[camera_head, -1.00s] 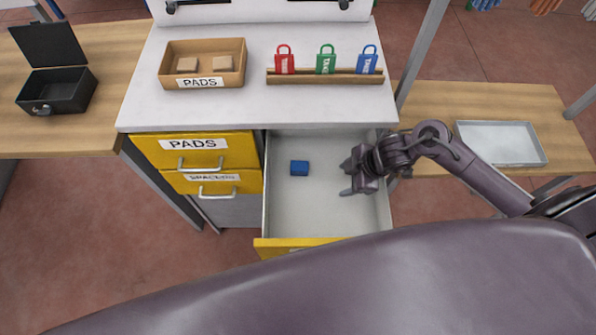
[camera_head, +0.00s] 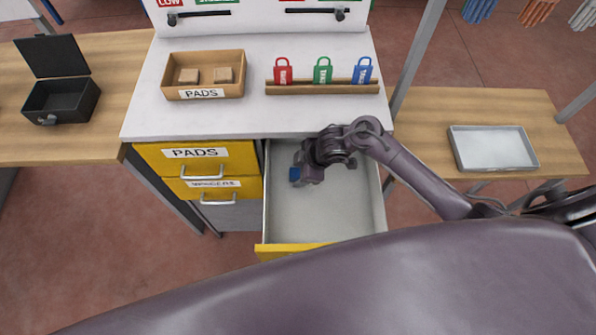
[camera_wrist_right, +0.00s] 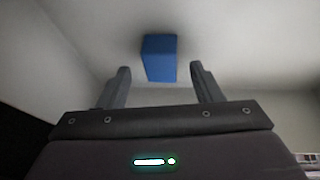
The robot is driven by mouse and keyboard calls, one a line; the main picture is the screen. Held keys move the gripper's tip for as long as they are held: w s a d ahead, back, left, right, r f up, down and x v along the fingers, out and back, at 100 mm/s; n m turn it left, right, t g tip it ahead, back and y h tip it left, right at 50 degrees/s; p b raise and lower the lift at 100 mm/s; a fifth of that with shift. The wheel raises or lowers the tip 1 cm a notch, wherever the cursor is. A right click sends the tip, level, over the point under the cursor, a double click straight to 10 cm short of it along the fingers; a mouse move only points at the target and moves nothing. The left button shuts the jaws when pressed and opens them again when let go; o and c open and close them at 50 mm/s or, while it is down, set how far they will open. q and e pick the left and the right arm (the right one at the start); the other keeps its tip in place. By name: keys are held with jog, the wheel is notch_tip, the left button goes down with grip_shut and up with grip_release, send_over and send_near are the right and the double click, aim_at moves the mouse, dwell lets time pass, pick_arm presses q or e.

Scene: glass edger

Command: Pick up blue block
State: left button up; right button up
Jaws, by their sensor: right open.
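The blue block (camera_head: 294,174) lies in the open drawer (camera_head: 340,215), near its left wall, and is partly hidden by my right gripper in the head view. My right gripper (camera_head: 300,174) is open inside the drawer, right beside the block. In the right wrist view the blue block (camera_wrist_right: 159,58) shows ahead, between the two spread fingers of the right gripper (camera_wrist_right: 160,85) and a little beyond their tips. No finger visibly touches it. My left gripper is not in view.
Above the drawer is a white counter with a wooden PADS box (camera_head: 204,76) and a rack (camera_head: 322,88) of red, green and blue lock tags. Closed yellow drawers (camera_head: 200,170) are at left. A black case (camera_head: 60,98) and a metal tray (camera_head: 493,148) stand on side tables.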

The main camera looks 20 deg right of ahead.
jog(key=shift+f, duration=0.45)
jog(key=c, duration=1.1)
